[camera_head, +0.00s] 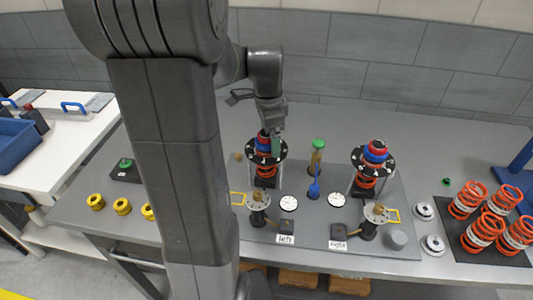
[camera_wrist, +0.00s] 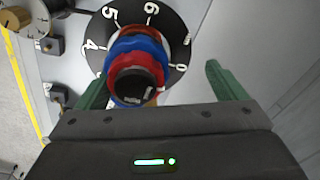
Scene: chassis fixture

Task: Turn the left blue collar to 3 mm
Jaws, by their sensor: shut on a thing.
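The left blue collar (camera_wrist: 130,46) sits among red rings below a black knob (camera_wrist: 134,86), over a black dial (camera_wrist: 171,22) with white numbers; 4, 5, 6 and 0 show. In the head view the left dial (camera_head: 278,154) tops the left spring stand, and my gripper (camera_head: 271,132) is down over its top. In the wrist view my gripper's green fingers (camera_wrist: 160,75) stand on either side of the collar stack, shut on the blue collar; the contact itself is not clear. No pointer reading can be made out.
The right stand has its own dial (camera_head: 360,164) and blue collar (camera_head: 375,153). Between the stands are a green-topped post (camera_head: 318,146) and a blue upright tool (camera_head: 314,189). Two white gauges, brass-topped fixtures and left/right labels stand in front.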

